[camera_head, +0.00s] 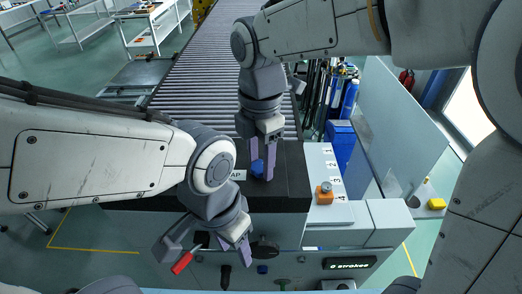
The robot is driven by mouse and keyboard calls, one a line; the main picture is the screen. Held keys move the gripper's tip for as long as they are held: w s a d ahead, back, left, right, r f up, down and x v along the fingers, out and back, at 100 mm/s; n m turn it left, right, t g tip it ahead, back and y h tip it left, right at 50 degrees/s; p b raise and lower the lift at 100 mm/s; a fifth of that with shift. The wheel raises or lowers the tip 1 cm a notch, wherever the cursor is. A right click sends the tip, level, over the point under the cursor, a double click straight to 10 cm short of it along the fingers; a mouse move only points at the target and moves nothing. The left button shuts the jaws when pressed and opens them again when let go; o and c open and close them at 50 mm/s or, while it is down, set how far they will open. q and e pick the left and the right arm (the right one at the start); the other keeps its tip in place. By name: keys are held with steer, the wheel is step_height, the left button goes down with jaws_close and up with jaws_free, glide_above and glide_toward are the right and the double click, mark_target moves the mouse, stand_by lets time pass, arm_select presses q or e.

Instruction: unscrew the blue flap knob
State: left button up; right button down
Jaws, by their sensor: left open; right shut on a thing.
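The blue flap knob (257,168) sits on the dark top of the panel fixture, beside a white label (239,175) ending in "AP". My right gripper (262,162) reaches down from above, its purple fingers shut on the knob. The fingers hide part of the knob, and I cannot tell how far its thread is engaged. My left gripper (237,248) is open and empty, low in front of the fixture's front face, apart from the flap knob.
A red-handled lever (182,263) and a second blue knob (262,269) are on the front face. An orange button (324,191) stands on the grey box at right. A display (350,263) reads "0 strokes". A roller conveyor (205,70) runs behind. A clear panel (395,120) stands at right.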

mark_target(260, 166)
steer(key=n, duration=0.4)
steer(key=shift+n, duration=2.3)
steer(key=shift+c, duration=1.5)
jaws_free()
step_height(260, 166, up, 10)
steer(key=b, duration=0.2)
steer(key=shift+r+b, duration=0.25)
steer(key=shift+b, duration=0.1)
steer(key=shift+d, duration=0.1)
